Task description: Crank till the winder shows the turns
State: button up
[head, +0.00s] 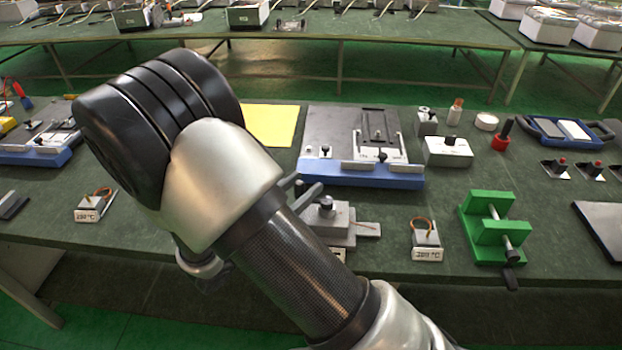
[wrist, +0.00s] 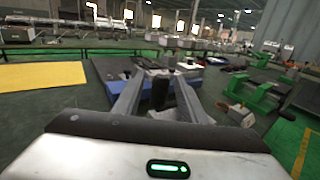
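The green winder (head: 490,230) stands on the right of the bench. It has two green uprights, a metal shaft and a black handle (head: 510,277) at its front edge. The winder also shows at the right in the wrist view (wrist: 252,92). No turn readout can be made out on it. My gripper (head: 303,189) is well left of the winder, above a grey block fixture (head: 338,220) with a black knob. In the wrist view my gripper (wrist: 160,75) has its fingers apart, with a dark knob visible between them. I cannot tell whether they touch it.
A blue-edged plate fixture (head: 362,178) lies behind the grey block. A coil stand with a 200 °C label (head: 427,240) sits between the block and the winder. A yellow sheet (head: 270,125) lies behind my arm. A dark panel (head: 600,225) is right of the winder.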

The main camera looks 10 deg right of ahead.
jog(key=shift+x, duration=1.8)
grip_shut()
